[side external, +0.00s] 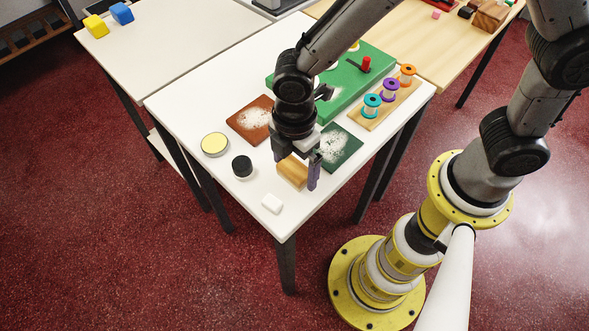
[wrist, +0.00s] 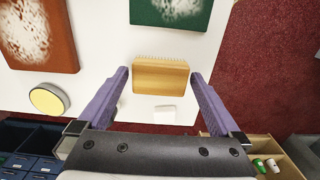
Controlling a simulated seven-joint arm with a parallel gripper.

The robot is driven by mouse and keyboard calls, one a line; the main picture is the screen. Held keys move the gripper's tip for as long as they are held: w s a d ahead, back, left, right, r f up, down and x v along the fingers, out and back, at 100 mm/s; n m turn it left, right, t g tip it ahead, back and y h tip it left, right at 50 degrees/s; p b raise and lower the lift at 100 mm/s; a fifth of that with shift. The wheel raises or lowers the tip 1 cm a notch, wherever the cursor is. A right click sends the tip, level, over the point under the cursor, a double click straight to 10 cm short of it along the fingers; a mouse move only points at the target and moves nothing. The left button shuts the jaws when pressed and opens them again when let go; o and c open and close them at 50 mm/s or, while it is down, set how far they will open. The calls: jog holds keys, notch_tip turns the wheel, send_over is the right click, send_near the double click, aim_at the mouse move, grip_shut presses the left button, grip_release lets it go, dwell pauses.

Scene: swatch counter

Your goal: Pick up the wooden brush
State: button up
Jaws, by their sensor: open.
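The wooden brush (side external: 292,172) is a light brown block on the white table, near its front corner. In the wrist view the brush (wrist: 161,76) shows a row of bristles along its upper edge and lies between and ahead of my two purple fingertips. My gripper (wrist: 160,82) is open, with a finger on either side of the brush and a visible gap on each side. In the side view my gripper (side external: 300,172) is low over the brush and hides part of it. I cannot tell the exact height of the fingertips.
A green swatch (side external: 347,150) and a brown swatch (side external: 240,124), both with white powder, lie behind the brush. A white block (side external: 271,203) lies in front. A dark-lidded jar (side external: 242,166) and a yellow-topped tin (side external: 214,144) stand left. A spool rack (side external: 378,112) is farther back.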

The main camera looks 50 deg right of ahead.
jog(key=shift+f, duration=0.45)
jog(key=c, duration=1.2)
jog(key=shift+r, duration=0.1)
jog(key=shift+r, duration=0.45)
notch_tip(320, 180, up, 2)
jog(key=shift+r, duration=0.15)
jog(key=s+d+r, duration=0.6)
jog(key=s, duration=0.1)
jog(key=s+d+r, duration=0.2)
jog(key=s+r, duration=0.1)
jog(key=s, duration=0.1)
jog(key=shift+d+r, duration=0.35)
jog(key=shift+d, duration=0.05)
